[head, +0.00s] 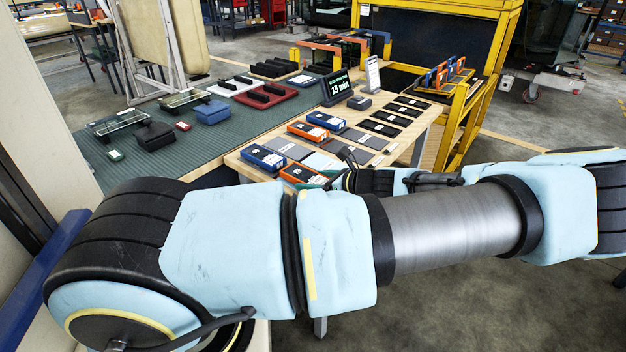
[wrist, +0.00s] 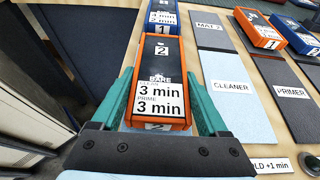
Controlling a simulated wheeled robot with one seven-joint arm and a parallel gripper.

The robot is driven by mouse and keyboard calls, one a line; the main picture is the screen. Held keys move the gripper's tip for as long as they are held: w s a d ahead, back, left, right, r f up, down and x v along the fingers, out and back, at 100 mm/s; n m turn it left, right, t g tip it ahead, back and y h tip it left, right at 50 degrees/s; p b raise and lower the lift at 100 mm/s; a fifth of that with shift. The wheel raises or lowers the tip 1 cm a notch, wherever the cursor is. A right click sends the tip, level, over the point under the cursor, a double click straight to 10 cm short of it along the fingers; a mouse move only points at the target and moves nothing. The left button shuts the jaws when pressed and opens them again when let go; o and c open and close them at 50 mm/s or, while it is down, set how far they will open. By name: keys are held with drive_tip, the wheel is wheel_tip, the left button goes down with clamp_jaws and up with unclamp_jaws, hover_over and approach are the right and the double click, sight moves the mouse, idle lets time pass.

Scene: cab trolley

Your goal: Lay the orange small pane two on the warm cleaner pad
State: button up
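A light blue pad labelled "CLEANER" (wrist: 238,108) lies just right of the pane; no "warm" marking shows.
A blue case (wrist: 163,16) lies just beyond the pane. Another orange case (wrist: 260,30) and a grey "PRIMER" pad (wrist: 289,92) are to the right. A "+1 min" label (wrist: 271,165) lies at lower right. A dark timer sign (head: 337,88) reads 15 min.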

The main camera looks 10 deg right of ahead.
drive_tip(key=o, duration=0.4)
drive_tip(key=shift+c, duration=0.2)
drive_tip(key=shift+r, duration=0.2)
drive_tip(key=b+v, duration=0.3)
drive_tip(key=v, duration=0.9)
drive_tip(key=shift+d, duration=0.1)
